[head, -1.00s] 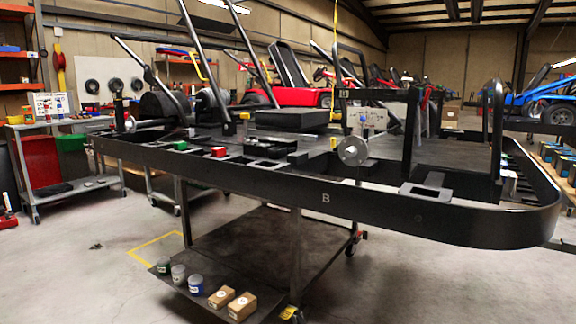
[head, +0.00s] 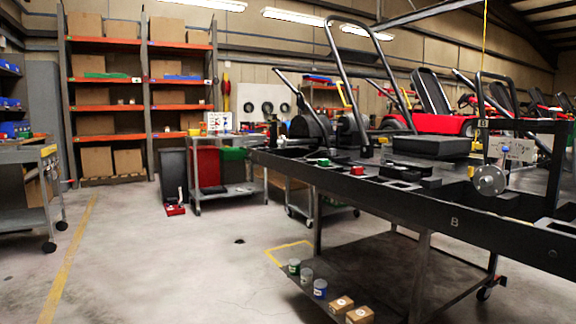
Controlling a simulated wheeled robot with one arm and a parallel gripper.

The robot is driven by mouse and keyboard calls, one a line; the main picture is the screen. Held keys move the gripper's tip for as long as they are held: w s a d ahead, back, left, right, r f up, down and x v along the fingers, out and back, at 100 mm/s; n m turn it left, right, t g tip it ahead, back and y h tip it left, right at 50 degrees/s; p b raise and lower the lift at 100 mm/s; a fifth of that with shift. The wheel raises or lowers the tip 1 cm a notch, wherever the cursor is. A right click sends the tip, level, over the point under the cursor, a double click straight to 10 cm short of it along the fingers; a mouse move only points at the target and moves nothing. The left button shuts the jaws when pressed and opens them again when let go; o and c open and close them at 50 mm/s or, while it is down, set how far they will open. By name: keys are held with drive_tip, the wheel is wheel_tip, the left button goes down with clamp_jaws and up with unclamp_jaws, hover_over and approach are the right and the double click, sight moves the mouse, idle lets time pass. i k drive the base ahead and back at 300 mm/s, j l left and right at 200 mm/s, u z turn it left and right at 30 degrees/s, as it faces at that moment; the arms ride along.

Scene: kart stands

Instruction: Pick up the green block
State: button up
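A small green block (head: 324,162) sits on the black kart stand (head: 400,199), near its left end and close to the front rim. A red block (head: 357,169) sits just to the right of it, apart from it. Both look small from here. My gripper is not in view.
A grey cart (head: 228,191) stands left of the kart stand, with red (head: 207,165) and green bins behind it. Another grey cart (head: 32,185) is at the far left. Jars and small boxes (head: 341,304) lie on the lower shelf. Open floor (head: 160,260) lies left of the stand.

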sight(322, 163)
drive_tip(key=i+u, duration=0.15)
drive_tip(key=u, duration=0.2)
drive_tip(key=i+l+u, duration=0.1)
drive_tip(key=u, duration=0.3)
drive_tip(key=i+l+u, duration=0.1)
drive_tip(key=u, duration=0.25)
